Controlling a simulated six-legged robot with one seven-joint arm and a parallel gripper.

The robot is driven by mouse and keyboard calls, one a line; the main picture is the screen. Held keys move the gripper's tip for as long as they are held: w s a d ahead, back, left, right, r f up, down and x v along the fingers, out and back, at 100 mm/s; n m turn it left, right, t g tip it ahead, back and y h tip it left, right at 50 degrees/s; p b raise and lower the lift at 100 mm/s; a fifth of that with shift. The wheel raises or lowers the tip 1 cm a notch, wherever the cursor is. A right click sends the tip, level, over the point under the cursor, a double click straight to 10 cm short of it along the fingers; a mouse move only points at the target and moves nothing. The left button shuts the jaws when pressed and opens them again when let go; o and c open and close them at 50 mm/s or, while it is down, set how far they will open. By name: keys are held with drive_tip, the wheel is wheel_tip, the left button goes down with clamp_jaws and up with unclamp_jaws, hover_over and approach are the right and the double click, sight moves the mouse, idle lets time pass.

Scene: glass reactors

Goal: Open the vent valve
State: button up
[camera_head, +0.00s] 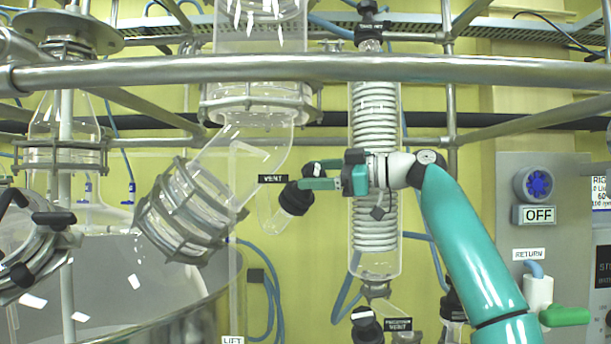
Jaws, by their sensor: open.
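The vent valve (296,198) is a black-capped fitting on a glass side tube, just right of the black "VENT" label (273,179). A small black knob (313,170) sits at its upper right. My gripper (315,174) comes in from the right with its teal fingers open. One finger is above the other, and the black knob shows between their tips. I cannot tell whether the fingers touch it. The fingers hide part of the valve's right side.
A coiled glass condenser (375,235) stands behind my gripper. A steel rail (330,68) crosses above it. A glass elbow with a clamped flange (190,210) is at left. Another black knob (366,323) is below, beside a second vent label (398,324). An "OFF" panel (540,214) is at right.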

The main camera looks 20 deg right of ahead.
sight(323, 174)
drive_tip(key=v, duration=0.4)
drive_tip(key=shift+s+d, duration=0.2)
